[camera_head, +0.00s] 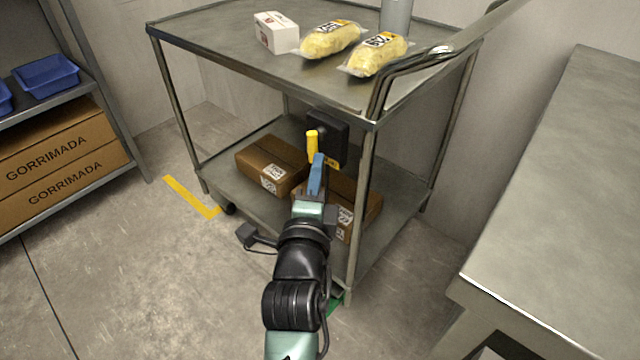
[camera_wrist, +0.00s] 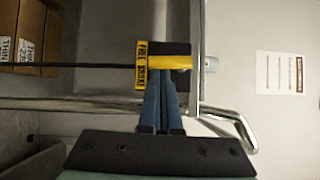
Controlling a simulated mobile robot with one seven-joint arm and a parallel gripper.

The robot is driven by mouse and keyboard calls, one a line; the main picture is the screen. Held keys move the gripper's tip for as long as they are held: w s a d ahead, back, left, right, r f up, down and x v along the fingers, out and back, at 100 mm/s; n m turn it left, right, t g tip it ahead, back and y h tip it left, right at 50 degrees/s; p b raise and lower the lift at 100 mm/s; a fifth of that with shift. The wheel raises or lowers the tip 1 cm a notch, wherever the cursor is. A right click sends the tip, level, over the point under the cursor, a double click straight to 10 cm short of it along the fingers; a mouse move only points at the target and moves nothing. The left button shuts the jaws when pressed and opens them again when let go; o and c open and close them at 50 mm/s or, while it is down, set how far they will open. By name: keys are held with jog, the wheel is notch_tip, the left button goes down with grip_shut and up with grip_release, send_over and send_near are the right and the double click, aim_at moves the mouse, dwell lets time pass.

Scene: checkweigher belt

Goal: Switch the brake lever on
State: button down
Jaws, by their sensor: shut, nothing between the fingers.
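The brake lever is a yellow handle (camera_head: 312,146) on a dark box (camera_head: 328,124) fixed near the front corner of the steel cart. It stands upright in the head view. In the sideways wrist view the lever (camera_wrist: 172,62) points right, and a yellow plate (camera_wrist: 141,75) reading FREE and BRAKE sits at its left end. My gripper (camera_head: 319,158) has blue fingers, shut and empty, close to the lever's lower end. In the wrist view the fingertips (camera_wrist: 160,76) lie right beside the lever and overlap it in the picture. I cannot tell whether they touch.
The cart's top (camera_head: 225,38) holds a small white box (camera_head: 276,32) and two yellow bags. Brown cartons (camera_head: 270,160) lie on its lower shelf. A curved handle rail (camera_head: 440,55) is at its right. A steel table (camera_head: 570,190) stands right, a shelf rack left.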

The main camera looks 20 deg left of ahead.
jog(key=m+t+b, duration=0.1)
jog(key=b, duration=0.3)
jog(key=a+f+m+b, duration=0.1)
jog(key=b, duration=0.3)
jog(key=m+t+b, duration=0.1)
jog(key=m+b, duration=0.1)
jog(key=b, duration=0.3)
jog(key=shift+w+a+f+t, duration=0.25)
jog(key=shift+w+t, duration=0.05)
jog(key=shift+w+a+r+b, duration=0.1)
jog(key=shift+a+b, duration=0.2)
jog(key=shift+b, duration=0.5)
